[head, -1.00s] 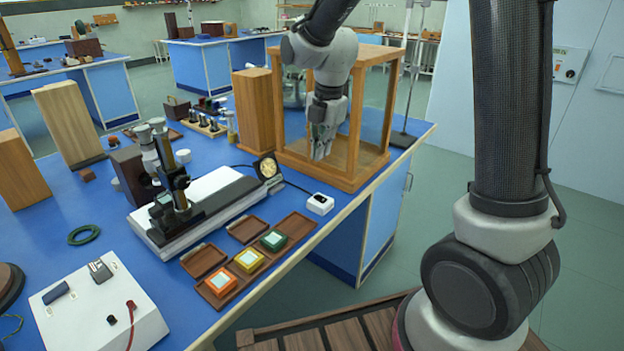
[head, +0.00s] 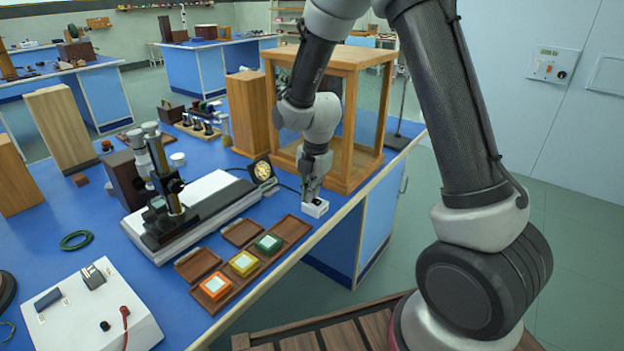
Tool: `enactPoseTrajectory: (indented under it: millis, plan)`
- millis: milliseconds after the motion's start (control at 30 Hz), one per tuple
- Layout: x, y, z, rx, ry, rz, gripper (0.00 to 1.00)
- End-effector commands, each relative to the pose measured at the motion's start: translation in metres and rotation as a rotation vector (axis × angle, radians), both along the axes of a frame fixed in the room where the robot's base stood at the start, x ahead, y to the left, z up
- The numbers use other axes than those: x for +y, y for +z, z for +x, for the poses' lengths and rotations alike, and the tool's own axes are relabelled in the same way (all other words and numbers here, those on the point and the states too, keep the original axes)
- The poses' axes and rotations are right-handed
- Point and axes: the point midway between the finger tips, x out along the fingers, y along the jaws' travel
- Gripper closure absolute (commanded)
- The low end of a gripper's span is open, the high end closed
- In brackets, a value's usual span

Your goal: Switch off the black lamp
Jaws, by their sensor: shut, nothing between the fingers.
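A wooden frame case (head: 358,182) stands just behind my gripper. A wooden tray (head: 291,229) with green, yellow and orange blocks lies to the left. The spectrometer (head: 205,212) sits beyond it. The bench edge is close on the right.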

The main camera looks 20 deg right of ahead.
Motion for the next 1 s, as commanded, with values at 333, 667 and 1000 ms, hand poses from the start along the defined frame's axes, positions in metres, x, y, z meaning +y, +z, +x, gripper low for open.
enactPoseTrajectory:
  millis: [333,667,1000]
  plan:
    - [0.001,-0.008,0.001,-0.001,0.0,0.001,1.0]
    - [0.002,-0.014,0.003,0.0,-0.001,0.0,1.0]
    - [-0.002,-0.014,-0.003,0.002,-0.002,0.0,1.0]
